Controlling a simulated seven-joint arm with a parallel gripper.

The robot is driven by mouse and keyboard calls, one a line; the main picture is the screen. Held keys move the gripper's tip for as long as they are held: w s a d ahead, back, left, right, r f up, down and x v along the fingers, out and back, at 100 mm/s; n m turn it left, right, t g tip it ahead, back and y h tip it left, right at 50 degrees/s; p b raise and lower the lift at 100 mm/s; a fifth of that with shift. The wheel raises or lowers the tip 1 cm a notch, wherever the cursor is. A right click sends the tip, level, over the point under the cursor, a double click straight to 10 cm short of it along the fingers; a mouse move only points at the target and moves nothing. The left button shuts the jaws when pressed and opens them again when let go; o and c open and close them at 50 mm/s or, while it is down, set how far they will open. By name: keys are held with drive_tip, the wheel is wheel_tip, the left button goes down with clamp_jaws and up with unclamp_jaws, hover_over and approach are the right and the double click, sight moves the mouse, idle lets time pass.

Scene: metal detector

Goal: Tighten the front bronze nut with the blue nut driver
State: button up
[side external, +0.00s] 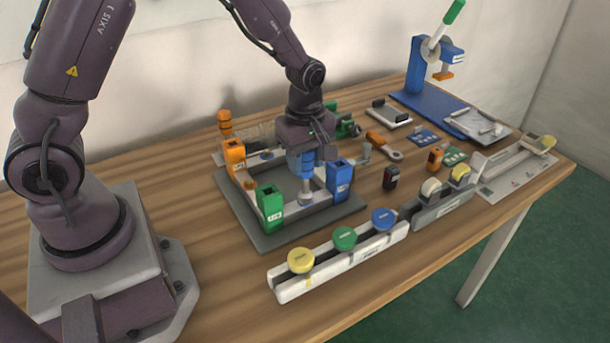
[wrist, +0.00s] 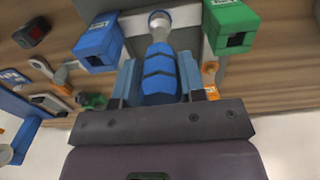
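A nut driver with a blue handle (side external: 307,165) is in my gripper (side external: 307,152), held upright with its metal shaft and socket (side external: 305,197) pointing down inside the fixture frame. In the wrist view my gripper (wrist: 160,85) has its fingers on both sides of the ribbed blue handle (wrist: 160,72). The socket (wrist: 158,18) shows at the top of that view. The fixture has a grey base (side external: 260,240) and orange (side external: 234,156), green (side external: 271,208) and blue (side external: 340,180) corner blocks. I cannot tell whether the socket touches anything. I cannot clearly make out the front bronze nut.
A white rail with yellow, green and blue round caps (side external: 344,238) lies in front of the fixture. A grey tape holder (side external: 440,205), a dark red block (side external: 390,178) and an orange-handled tool (side external: 384,145) are to the right. A blue press (side external: 430,80) stands at the back right.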

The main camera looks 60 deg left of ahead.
drive_tip(key=shift+c, duration=1)
drive_tip(key=shift+r, duration=2.25)
drive_tip(key=shift+r, duration=0.15)
drive_tip(key=shift+r, duration=2.9)
